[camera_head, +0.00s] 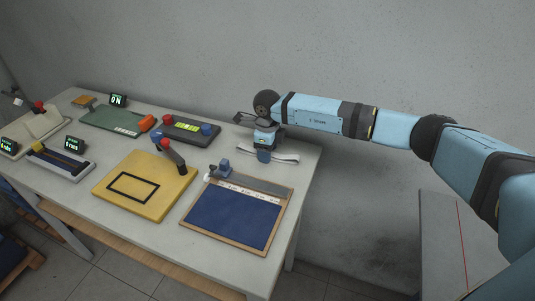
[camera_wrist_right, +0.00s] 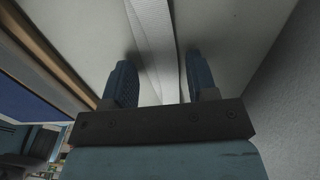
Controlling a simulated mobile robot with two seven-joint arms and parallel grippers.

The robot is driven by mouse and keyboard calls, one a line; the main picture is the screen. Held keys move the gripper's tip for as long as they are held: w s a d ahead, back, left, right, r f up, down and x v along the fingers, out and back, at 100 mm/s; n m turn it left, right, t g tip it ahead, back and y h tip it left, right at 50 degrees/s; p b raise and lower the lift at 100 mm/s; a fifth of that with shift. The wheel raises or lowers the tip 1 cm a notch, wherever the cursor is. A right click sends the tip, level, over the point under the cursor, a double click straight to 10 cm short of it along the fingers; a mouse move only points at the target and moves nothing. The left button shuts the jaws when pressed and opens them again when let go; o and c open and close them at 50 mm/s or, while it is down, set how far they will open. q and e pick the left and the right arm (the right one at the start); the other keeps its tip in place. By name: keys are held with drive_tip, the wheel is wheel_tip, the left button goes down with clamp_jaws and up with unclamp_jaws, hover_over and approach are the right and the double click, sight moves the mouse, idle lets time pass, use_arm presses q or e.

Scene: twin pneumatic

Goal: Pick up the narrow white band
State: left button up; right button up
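The narrow white band (camera_head: 284,157) lies on the table near its back right corner, beside the blue-topped board. My right gripper (camera_head: 263,155) reaches down over the band from the right. In the right wrist view, the band (camera_wrist_right: 152,35) runs lengthwise between the two blue fingers of the gripper (camera_wrist_right: 161,78). The fingers are apart, with a gap on each side of the band, so the gripper is open. The wrist view does not settle how far the fingertips are above the table. My left gripper is not in view.
A wood-framed board with a blue panel (camera_head: 230,218) lies in front of the band. The table's right edge and the grey wall are close.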

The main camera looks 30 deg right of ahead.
drive_tip(key=c, duration=0.7)
drive_tip(key=shift+r, duration=0.1)
